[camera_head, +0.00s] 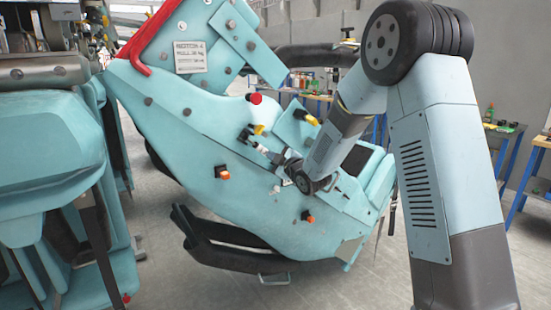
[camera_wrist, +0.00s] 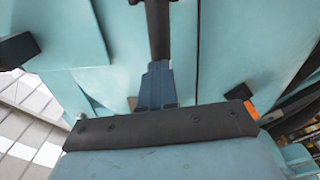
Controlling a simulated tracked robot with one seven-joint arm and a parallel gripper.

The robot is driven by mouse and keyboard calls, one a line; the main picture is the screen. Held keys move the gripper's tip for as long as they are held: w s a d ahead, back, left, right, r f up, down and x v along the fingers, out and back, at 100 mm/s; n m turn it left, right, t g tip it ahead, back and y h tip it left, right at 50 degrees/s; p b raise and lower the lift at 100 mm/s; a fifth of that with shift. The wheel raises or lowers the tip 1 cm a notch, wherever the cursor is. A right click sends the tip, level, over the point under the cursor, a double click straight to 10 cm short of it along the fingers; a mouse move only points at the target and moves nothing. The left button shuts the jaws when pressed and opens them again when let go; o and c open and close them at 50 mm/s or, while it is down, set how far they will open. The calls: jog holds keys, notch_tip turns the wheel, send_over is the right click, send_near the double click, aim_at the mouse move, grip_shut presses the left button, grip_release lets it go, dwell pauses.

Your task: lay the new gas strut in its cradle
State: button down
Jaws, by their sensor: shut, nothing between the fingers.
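My gripper (camera_head: 262,149) is low in front of the teal coaster seat unit (camera_head: 210,125) in the head view, near its yellow knob (camera_head: 258,130). In the wrist view my gripper's fingers (camera_wrist: 157,98) are together and hold nothing.
An orange knob (camera_head: 222,172), another orange knob (camera_head: 307,216) and a red knob (camera_head: 255,98) stick out from the unit. Another teal seat (camera_head: 50,135) stands close on the left. Blue-legged benches (camera_head: 515,137) are behind my arm. Bare floor shows at the lower middle.

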jog(key=shift+w+a, duration=0.15)
jog(key=shift+w, duration=0.1)
jog(key=v, duration=1.6)
jog(key=s+d+r+m+g+h, duration=0.2)
jog(key=s+d+r+m+h, duration=0.1)
jog(key=s+d+m+h, duration=0.3)
jog(key=s+d+r+m+g+h, duration=0.1)
jog(key=s+d+r+m+h, duration=0.25)
jog(key=d, duration=0.35)
jog(key=s+d+m+g, duration=0.1)
jog(key=s+m+g, duration=0.2)
jog(key=s, duration=0.8)
jog(key=s+d+r+m+g, duration=0.1)
jog(key=s+m, duration=0.4)
jog(key=s, duration=0.7)
jog(key=shift+s+d+r+g, duration=0.2)
jog(key=shift+d+g, duration=0.55)
jog(key=shift+g, duration=0.45)
jog(key=c, duration=1.8)
grip_release()
jog(key=shift+h, duration=0.25)
